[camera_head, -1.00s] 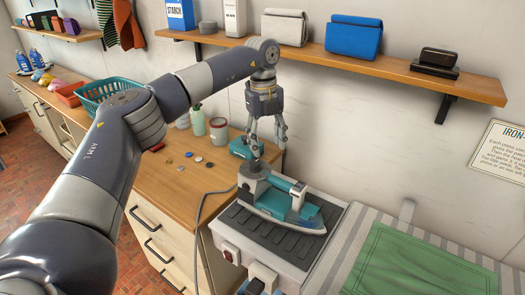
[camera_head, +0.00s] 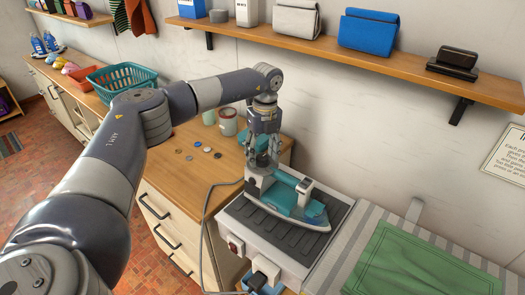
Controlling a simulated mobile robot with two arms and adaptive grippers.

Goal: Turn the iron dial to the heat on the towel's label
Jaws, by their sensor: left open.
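The teal and grey iron (camera_head: 311,211) rests on a dark ribbed plate on top of a white station (camera_head: 253,235). My left gripper (camera_head: 262,163) points down, open, close over the iron's rear left end. Its fingers hide part of that end, and I cannot tell whether they touch it. I cannot make out the dial or its setting. The green towel (camera_head: 415,262) lies flat on the striped ironing board at the lower right, and no label on it can be read. My right gripper is not in view.
A wooden counter (camera_head: 176,181) with several small discs and jars stands left of the station. A cord runs along the station's left side. A wall shelf (camera_head: 420,72) with bags and a dark object spans above. A partly cut-off sign (camera_head: 505,160) hangs at right.

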